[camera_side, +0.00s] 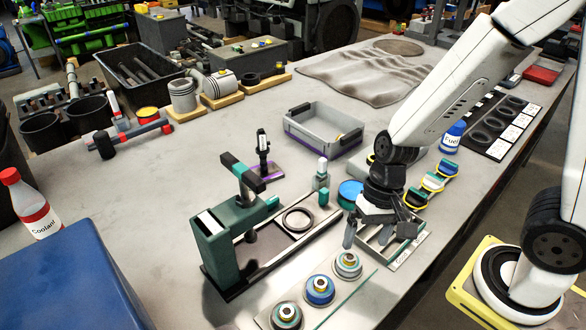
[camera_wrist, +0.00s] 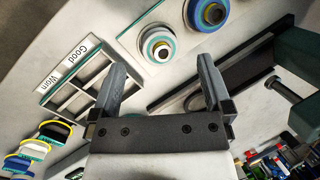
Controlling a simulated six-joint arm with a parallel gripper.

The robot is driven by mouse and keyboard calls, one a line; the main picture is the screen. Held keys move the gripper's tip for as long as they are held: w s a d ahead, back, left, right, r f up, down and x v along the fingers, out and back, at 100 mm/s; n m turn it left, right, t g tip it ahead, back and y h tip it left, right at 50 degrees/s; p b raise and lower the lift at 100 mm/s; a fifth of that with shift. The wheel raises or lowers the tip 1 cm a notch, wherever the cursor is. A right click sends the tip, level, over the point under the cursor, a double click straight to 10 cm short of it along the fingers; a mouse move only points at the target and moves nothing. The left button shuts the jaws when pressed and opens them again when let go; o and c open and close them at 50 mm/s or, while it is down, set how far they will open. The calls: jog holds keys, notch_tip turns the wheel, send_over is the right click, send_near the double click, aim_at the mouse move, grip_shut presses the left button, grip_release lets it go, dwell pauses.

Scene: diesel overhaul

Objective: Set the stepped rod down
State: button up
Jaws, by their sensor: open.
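My gripper (camera_side: 377,232) is open above the bench, over the small divided tray and close to the row of round stepped parts. In the wrist view its two fingers (camera_wrist: 162,66) are wide apart with nothing between them. I cannot pick out a stepped rod with certainty. A small upright teal and grey piece with a pale top (camera_side: 321,175) stands left of the gripper, apart from it. The divided tray (camera_wrist: 72,90), labelled "Good" and "Worn", looks empty where it shows; in the side view the gripper partly covers it.
A green press (camera_side: 222,250) with a long channel base stands to the left. Several round parts, one blue (camera_side: 319,290), sit on a plate in front. A grey bin (camera_side: 325,130) is behind.

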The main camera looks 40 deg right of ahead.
jog(key=w+d+r+n+t+h, duration=0.3)
jog(key=w+d+n, duration=0.1)
jog(key=d, duration=0.4)
jog(key=shift+w+r+n+t, duration=0.15)
jog(key=shift+n+t, duration=0.15)
jog(key=shift+n, duration=0.2)
dwell(0.6)
